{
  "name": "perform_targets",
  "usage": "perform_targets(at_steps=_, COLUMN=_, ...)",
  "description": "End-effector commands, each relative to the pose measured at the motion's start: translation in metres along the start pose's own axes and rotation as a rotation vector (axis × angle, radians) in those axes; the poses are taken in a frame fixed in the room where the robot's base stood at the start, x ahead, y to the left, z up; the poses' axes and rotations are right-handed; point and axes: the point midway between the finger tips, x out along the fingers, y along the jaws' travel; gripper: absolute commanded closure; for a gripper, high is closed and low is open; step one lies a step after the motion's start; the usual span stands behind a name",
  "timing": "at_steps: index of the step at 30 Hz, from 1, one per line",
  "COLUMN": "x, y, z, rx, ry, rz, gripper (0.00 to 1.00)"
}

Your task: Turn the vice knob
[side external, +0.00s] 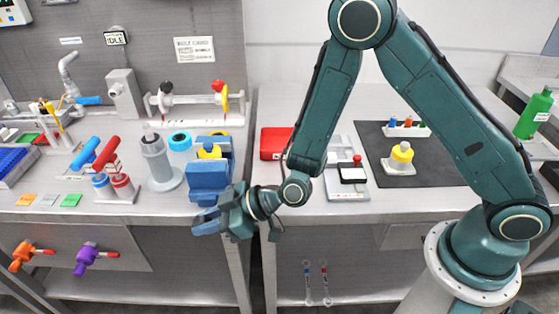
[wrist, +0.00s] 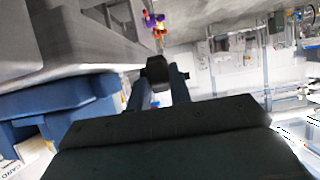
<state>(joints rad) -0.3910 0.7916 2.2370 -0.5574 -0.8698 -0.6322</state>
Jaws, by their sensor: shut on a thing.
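The blue vice (side external: 208,182) stands at the front edge of the left bench in the side external view, with a yellow-topped piece (side external: 209,151) at its jaws. In the wrist view the blue vice body (wrist: 60,98) fills the left side. My gripper (side external: 208,220) is just in front of and below the vice, past the bench edge. In the wrist view its two blue fingers (wrist: 161,88) are shut on a dark knob (wrist: 157,68), one finger on each side.
A grey bottle (side external: 155,160) and a blue ring-shaped part (side external: 180,141) stand left of the vice. A red box (side external: 275,143) and a small scale-like device (side external: 352,172) lie on the right bench (side external: 340,215), near my arm. Free space lies in front of the benches.

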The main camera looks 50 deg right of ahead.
Motion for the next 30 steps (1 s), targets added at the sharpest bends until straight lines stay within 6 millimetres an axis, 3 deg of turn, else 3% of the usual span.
perform_targets(at_steps=30, x=-0.0001, y=0.0006, z=0.0035, rx=0.001, ry=0.191, rz=0.001, gripper=1.00)
